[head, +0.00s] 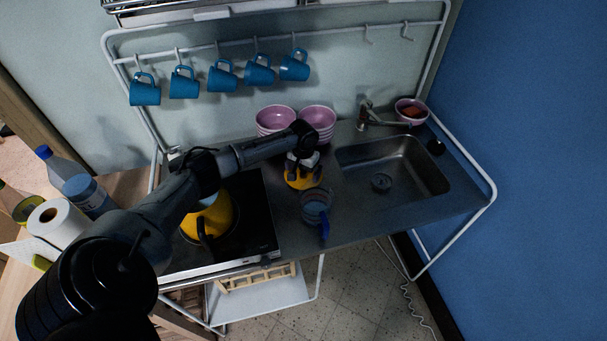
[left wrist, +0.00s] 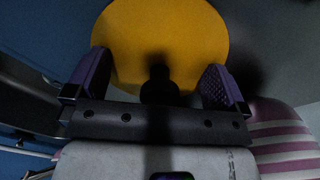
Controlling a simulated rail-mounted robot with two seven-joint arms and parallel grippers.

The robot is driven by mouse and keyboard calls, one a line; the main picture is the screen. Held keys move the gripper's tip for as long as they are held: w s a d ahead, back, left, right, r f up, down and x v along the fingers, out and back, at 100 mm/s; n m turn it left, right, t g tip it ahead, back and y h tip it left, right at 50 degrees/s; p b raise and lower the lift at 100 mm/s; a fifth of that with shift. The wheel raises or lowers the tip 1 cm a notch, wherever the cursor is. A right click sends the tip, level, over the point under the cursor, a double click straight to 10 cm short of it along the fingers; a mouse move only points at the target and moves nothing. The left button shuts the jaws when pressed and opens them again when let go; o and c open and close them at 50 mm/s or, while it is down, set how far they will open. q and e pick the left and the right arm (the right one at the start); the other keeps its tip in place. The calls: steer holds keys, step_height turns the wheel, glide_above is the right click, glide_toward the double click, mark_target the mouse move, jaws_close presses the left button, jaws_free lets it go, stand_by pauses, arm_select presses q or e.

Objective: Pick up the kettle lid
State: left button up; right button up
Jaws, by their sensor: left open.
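The kettle lid (head: 300,184) is a yellow disc lying on the metal counter, right of the stove. My left gripper (head: 303,167) is just above it and hides part of it. In the left wrist view the lid (left wrist: 155,30) fills the top middle, and its black knob (left wrist: 159,85) sits between the two spread fingers of the gripper (left wrist: 155,88). The fingers are open, with a gap on each side of the knob. The yellow kettle (head: 210,217) stands on the dark stove, partly behind my arm. My right gripper is out of view.
Pink bowls (head: 318,119) stand behind the lid. A glass jug (head: 316,209) holding a blue-handled item is close in front. The sink (head: 392,166) is to the right. Several blue mugs (head: 222,76) hang above. A bottle (head: 82,188) stands at the left.

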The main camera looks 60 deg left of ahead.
arm_select(q)
steer(key=shift+c, duration=0.4)
steer(key=c, duration=0.8)
